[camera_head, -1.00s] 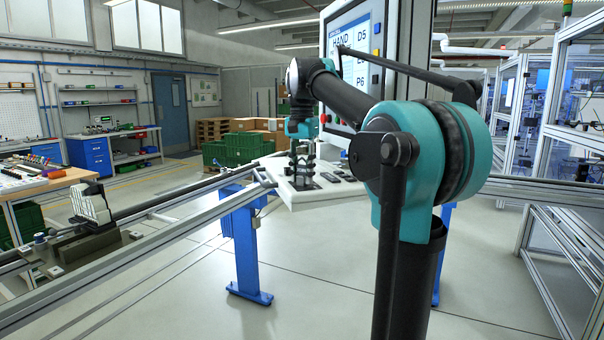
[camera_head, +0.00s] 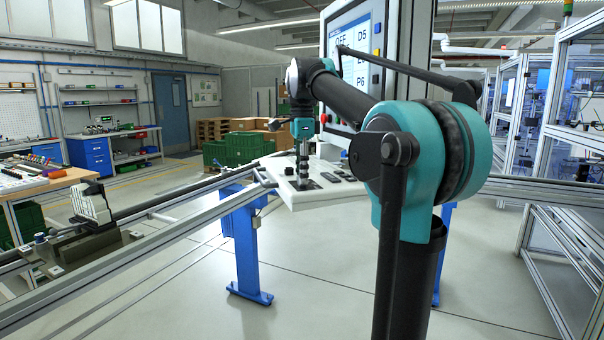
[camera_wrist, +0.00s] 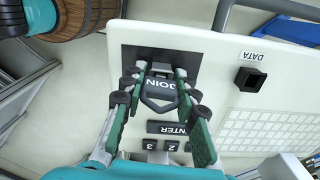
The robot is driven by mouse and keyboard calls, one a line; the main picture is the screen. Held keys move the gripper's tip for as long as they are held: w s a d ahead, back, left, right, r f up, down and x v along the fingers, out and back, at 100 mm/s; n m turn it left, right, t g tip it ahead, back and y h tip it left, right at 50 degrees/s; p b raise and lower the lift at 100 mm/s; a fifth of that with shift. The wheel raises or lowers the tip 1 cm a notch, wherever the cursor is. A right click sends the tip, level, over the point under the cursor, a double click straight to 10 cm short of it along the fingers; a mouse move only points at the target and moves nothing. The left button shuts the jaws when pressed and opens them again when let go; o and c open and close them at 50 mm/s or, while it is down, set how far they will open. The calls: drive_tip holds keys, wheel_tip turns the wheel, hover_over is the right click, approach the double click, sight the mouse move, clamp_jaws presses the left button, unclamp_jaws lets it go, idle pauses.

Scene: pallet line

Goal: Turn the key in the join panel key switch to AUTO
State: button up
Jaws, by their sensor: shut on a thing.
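The white join panel (camera_head: 325,192) stands in front of me on blue legs. My gripper (camera_head: 302,184) points down at its left part. In the wrist view, my gripper (camera_wrist: 160,72) has its two green-and-black fingers over the dark plate marked JOIN (camera_wrist: 187,58). The fingers are shut on the key; a dark angular loop between them looks like its bow (camera_wrist: 160,110). The key's shaft, the switch and its position marks are hidden. The screen (camera_head: 356,62) above the panel reads OFF on its top line.
The panel also bears a black DATA socket (camera_wrist: 251,79), a keypad grid (camera_wrist: 268,128) and an ENTER key (camera_wrist: 168,128). The screen's housing stands close behind my arm. A conveyor rail (camera_head: 150,240) runs at the left. Floor in front of the panel is clear.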

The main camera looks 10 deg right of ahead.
drive_tip(key=m, duration=0.6)
drive_tip(key=o, duration=0.7)
drive_tip(key=shift+m, duration=0.6)
drive_tip(key=o, duration=0.5)
drive_tip(key=shift+o, duration=0.4)
drive_tip(key=o, duration=0.4)
drive_tip(key=shift+r, duration=0.15)
drive_tip(key=shift+r, duration=3.35)
